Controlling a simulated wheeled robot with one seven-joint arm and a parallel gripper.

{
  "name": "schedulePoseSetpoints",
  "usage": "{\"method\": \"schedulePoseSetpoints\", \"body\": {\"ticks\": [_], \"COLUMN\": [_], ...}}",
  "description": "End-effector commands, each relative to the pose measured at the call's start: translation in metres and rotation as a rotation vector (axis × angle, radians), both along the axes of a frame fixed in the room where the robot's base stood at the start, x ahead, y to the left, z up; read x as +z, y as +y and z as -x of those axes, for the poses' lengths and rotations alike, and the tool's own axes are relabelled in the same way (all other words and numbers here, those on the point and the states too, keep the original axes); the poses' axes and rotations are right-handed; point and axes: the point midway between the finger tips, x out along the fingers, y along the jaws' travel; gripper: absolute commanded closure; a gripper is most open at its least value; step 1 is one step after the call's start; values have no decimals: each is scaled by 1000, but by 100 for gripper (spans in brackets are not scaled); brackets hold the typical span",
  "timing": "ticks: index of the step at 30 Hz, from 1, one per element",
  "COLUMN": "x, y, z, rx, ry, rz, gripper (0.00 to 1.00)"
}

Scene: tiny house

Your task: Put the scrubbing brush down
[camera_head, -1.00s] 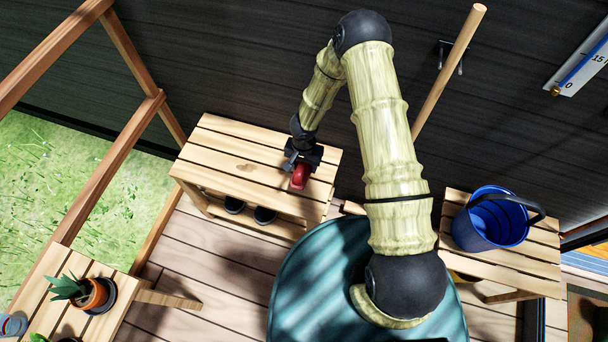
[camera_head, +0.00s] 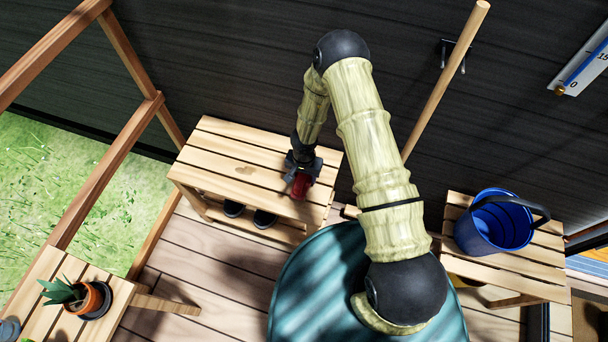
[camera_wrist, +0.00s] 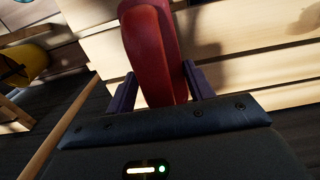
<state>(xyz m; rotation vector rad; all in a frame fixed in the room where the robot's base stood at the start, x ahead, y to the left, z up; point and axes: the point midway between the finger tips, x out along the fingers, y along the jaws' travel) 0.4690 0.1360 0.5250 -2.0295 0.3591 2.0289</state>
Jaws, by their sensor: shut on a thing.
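The scrubbing brush shows as a red body (camera_head: 301,186) at the end of my arm in the head view. In the wrist view the red brush (camera_wrist: 152,50) stands between the two fingers. My gripper (camera_head: 301,172) is shut on it, over the right part of a slatted wooden bench (camera_head: 235,160). In the wrist view my gripper (camera_wrist: 155,88) has a finger on each side of the brush. I cannot tell whether the brush touches the slats. Its bristles are not visible.
Dark shoes (camera_head: 263,218) sit on the bench's lower shelf. A blue bucket (camera_head: 495,222) stands on another wooden bench at right. A potted plant (camera_head: 88,299) is at lower left. A wooden pole (camera_head: 447,80) leans by the dark wall. The bench's left part is clear.

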Motion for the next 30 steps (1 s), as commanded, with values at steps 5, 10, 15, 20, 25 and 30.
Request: {"method": "schedulePoseSetpoints", "body": {"ticks": [5,10,15,20,25,30], "x": [-2,-2,-2,5,29,63], "y": [0,0,0,0,-1,-1], "z": [0,0,0,0,0,-1], "rx": [1,1,1,-1,-2,-2], "ry": [0,0,0,0,0,-2], "rz": [0,0,0,0,-1,-2], "gripper": [43,25,25,25,25,25]}}
